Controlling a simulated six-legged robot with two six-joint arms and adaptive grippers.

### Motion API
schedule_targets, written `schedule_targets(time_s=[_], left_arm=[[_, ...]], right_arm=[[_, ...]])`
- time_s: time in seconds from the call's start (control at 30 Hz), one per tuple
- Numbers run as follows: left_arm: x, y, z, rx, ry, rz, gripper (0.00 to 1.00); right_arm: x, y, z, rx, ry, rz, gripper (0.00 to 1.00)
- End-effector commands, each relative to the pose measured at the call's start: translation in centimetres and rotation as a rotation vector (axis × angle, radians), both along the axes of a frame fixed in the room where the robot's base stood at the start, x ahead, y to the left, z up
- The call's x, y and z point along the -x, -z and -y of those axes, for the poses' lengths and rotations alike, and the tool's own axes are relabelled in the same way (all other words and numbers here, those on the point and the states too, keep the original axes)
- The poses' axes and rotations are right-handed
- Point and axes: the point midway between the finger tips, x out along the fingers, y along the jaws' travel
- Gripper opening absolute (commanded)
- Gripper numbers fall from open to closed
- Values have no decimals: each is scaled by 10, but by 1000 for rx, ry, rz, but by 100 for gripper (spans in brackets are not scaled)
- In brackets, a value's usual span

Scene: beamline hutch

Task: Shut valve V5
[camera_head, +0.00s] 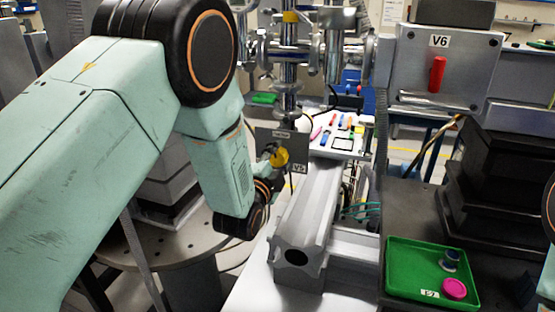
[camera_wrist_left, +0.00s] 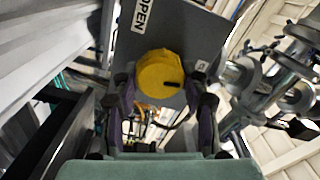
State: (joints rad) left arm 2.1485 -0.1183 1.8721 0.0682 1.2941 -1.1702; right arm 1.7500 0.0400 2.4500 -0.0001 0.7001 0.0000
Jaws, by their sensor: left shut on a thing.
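Valve V5 shows in the head view as a grey plate (camera_head: 268,140) with a V5 label (camera_head: 299,167) and a yellow knob (camera_head: 281,158). In the left wrist view the yellow knob (camera_wrist_left: 160,72) is in front of the grey plate (camera_wrist_left: 185,30), which bears an OPEN label (camera_wrist_left: 142,15). My left gripper (camera_wrist_left: 163,88) has its two fingers on either side of the knob and is shut on it. In the head view my left arm and wrist hide most of that gripper (camera_head: 272,158). My right gripper is not in view.
A grey box labelled V6 (camera_head: 465,60) with a red handle (camera_head: 437,74) stands at upper right. A green tray (camera_head: 400,270) holds a pink round piece and a small blue-grey item. A grey rail (camera_head: 310,205) lies just right of my left wrist. Metal pipework (camera_head: 290,55) rises behind.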

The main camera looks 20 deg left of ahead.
Motion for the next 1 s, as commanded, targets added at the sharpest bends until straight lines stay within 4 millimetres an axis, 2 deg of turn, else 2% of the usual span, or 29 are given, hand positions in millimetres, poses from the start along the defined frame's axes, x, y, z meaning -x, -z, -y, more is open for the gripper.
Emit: schedule_targets(time_s=[0.4, 0.9, 0.93, 1.0], left_arm=[[0, 0, 1, -159, 2, 8, 13], [0, 0, 1, -176, 2, 8, 13], [0, 0, 1, -176, 2, 8, 45], [0, 0, 1, -176, 2, 8, 51]], right_arm=[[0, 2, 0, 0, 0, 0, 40], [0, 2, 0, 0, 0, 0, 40], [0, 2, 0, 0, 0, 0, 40], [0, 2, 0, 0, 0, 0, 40]])
